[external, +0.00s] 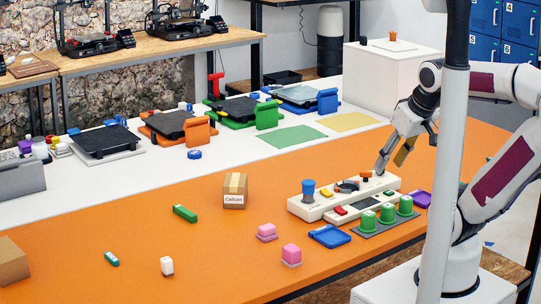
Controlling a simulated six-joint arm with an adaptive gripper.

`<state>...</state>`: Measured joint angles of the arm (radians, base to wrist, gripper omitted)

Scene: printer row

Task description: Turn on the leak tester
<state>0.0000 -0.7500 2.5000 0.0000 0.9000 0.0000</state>
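A long cream console (322,205) stands on the orange table at the right. It bears a blue knob (308,190), a dark round part and small orange parts. A lower cream strip in front of it (328,217) carries a red switch (340,210), a yellow part and a green part. No label shows which of these is the leak tester. My gripper (389,168) points down over the right end of the console. Its two fingers look apart, with nothing seen between them. I cannot tell whether a fingertip touches the console.
Green cylinders (387,213) on a dark mat, a blue tray (330,236) and a purple tray (421,198) lie close by. A cardboard box (235,190), pink blocks (291,253) and a green block (185,213) stand further left. A pale pole (446,160) crosses the view.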

